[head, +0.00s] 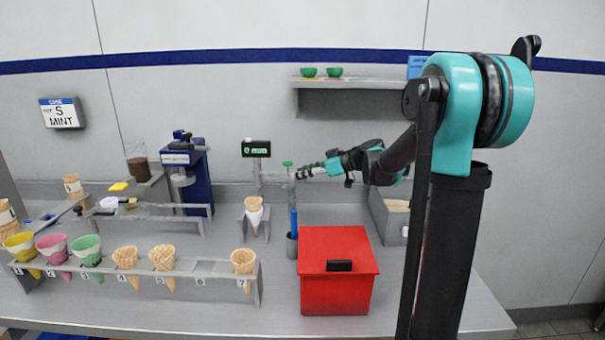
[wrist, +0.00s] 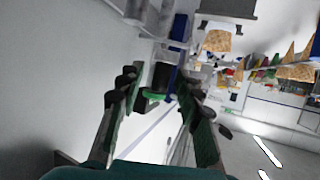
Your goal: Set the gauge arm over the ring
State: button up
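The gauge with a black box and lit green display (head: 256,149) stands on a grey post behind the counter's middle. A grey horizontal arm (head: 274,178) runs from this post toward an upright with a green knob (head: 287,164). A waffle cone (head: 254,204) in a white sleeve sits in a small grey stand (head: 265,222) below the gauge; its ring is mostly hidden by the cone. My gripper (head: 303,173) is just right of the green knob, pointing left. In the wrist view, my fingers (wrist: 154,104) are spread, with a green knob (wrist: 153,96) between them in the picture; contact is unclear.
A red box (head: 336,285) stands in front of my gripper, beside a blue stick (head: 293,221) in a grey cup (head: 292,246). A numbered cone rack (head: 200,268) lines the front left. A blue machine (head: 196,180) stands behind. A shelf with green bowls (head: 350,82) hangs above.

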grip_shut()
jog(key=shift+s, duration=0.1)
dwell(0.3)
